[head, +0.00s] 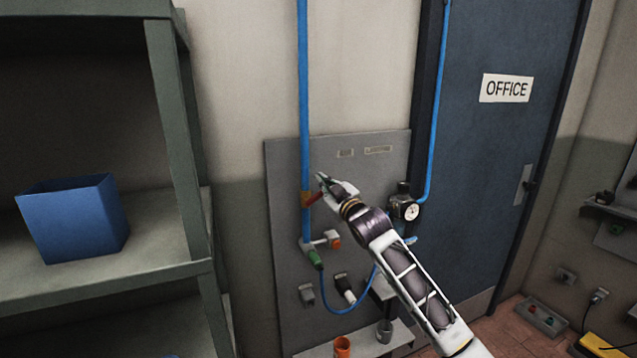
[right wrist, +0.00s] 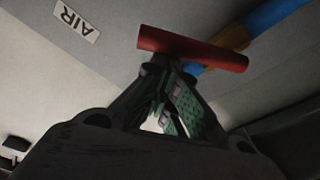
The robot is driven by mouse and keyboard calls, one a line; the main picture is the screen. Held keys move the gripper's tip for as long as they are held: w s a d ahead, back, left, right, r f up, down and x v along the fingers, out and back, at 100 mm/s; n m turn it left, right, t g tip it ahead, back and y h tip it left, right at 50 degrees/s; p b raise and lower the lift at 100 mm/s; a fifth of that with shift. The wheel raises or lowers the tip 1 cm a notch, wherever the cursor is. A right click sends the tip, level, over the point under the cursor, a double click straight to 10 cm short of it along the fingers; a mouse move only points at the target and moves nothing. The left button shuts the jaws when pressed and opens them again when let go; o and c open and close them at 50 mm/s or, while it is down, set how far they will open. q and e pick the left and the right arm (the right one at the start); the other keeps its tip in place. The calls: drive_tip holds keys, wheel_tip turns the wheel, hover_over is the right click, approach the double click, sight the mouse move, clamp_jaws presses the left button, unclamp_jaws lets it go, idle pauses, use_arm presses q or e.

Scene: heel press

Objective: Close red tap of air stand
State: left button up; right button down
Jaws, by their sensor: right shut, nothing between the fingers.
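The air stand is a grey wall panel (head: 285,250) with a blue pipe (head: 304,100) running down its left side. The red tap handle (head: 313,197) shows small beside the pipe in the head view, partly behind my right gripper (head: 322,180). In the right wrist view the red handle (right wrist: 195,48) lies crosswise just beyond my fingertips (right wrist: 170,68), by a brass fitting (right wrist: 200,68) on the blue pipe (right wrist: 275,15). My right gripper is shut with nothing in it, at or very near the handle; contact is unclear. My left gripper is not in view.
A pressure gauge (head: 411,211) sits right of my right arm. A green connector (head: 315,257) and a blue hose (head: 335,312) hang below the tap. A shelf (head: 150,255) with a blue bin (head: 75,220) stands left.

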drive_tip(key=shift+w+d+f+m+t+h+p, duration=0.15)
drive_tip(key=shift+d+f+m, duration=0.3)
drive_tip(key=shift+m, duration=0.75)
drive_tip(key=shift+w+d+f+m+t+h+p, duration=0.2)
drive_tip(key=shift+d+f+m, duration=0.3)
drive_tip(key=shift+m, duration=0.7)
drive_tip(key=shift+w+d+f+m+g+h+p, duration=0.15)
drive_tip(key=shift+d+f+m+h, duration=0.3)
drive_tip(key=shift+m, duration=0.75)
drive_tip(key=shift+a+f, duration=0.1)
drive_tip(key=shift+a, duration=0.05)
drive_tip(key=shift+r, duration=0.2)
drive_tip(key=s+d+r, duration=0.2)
drive_tip(key=s+d, duration=0.1)
drive_tip(key=s, duration=0.5)
drive_tip(key=shift+s+p, duration=0.4)
